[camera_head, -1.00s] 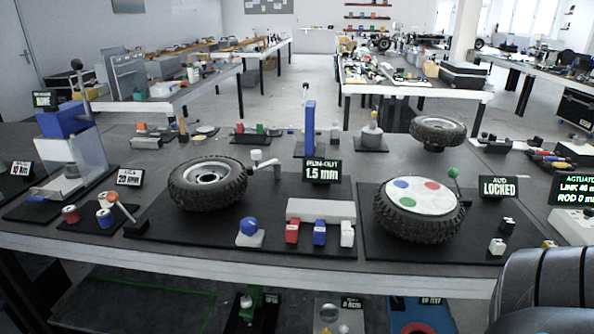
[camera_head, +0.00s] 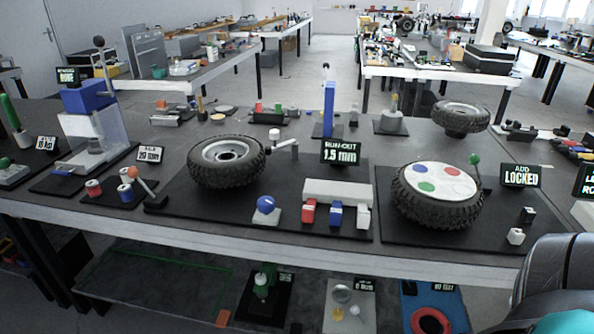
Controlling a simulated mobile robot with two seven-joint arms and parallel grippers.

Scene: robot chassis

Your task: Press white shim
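The white shim (camera_head: 363,217) is a small upright white block on the black mat, at the right end of a row. A red block (camera_head: 308,211) and a blue block (camera_head: 335,214) stand to its left. A pale bar-shaped block (camera_head: 337,192) lies just behind the row. Neither of my grippers is in view. Part of my grey arm (camera_head: 565,270) shows at the lower right, well away from the shim.
A tyre (camera_head: 227,162) with a dial arm stands behind left, by a sign reading 1.5 mm (camera_head: 341,153). A blue ball knob (camera_head: 266,206) sits left of the row. A tyre with a dotted white disc (camera_head: 438,181) lies to the right, by a LOCKED sign (camera_head: 520,176).

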